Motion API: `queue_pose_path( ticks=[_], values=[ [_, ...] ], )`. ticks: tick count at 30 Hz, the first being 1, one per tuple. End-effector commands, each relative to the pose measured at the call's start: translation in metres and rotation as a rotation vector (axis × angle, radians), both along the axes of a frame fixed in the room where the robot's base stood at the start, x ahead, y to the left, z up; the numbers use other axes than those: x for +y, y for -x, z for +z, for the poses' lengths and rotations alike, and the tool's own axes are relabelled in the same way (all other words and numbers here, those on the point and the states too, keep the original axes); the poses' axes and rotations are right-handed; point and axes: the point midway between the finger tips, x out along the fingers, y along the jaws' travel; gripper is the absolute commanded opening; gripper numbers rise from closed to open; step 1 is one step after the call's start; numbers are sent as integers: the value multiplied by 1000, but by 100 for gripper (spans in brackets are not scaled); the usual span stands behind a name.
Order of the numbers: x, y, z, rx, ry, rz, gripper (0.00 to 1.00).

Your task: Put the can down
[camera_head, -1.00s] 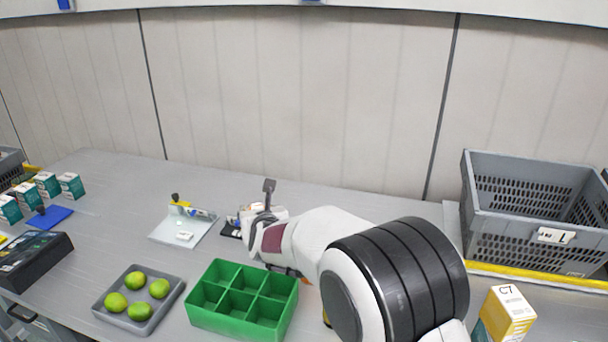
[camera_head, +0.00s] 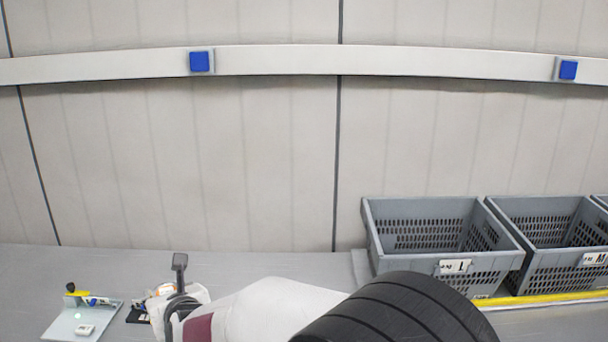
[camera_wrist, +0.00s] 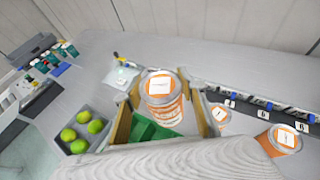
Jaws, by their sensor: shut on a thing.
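The can (camera_wrist: 164,112), orange and white with a grey-rimmed lid and a white label on top, is upright between the fingers of my gripper (camera_wrist: 163,90) in the wrist view. The tan fingers are shut on it from both sides. The can's lower end and whatever lies directly under it are hidden, so I cannot tell whether it touches anything. In the head view my arm comes in from the lower right, and I cannot clearly make out the can there.
Two similar cans (camera_wrist: 284,138) (camera_wrist: 221,115) stand right of my gripper. A green divided box (camera_wrist: 150,130) shows just below the held can, and a grey tray of limes (camera_wrist: 86,131) lies left. Grey crates (camera_head: 440,250) stand at the right. Table beyond my gripper is partly clear.

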Motion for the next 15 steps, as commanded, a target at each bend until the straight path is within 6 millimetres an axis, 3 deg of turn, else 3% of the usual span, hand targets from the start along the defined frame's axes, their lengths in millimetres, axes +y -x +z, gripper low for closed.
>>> queue_pose_path(
  ticks=[15],
  values=[
    [-49, 70, 30, -4, -2, 38, 9]
  ],
)
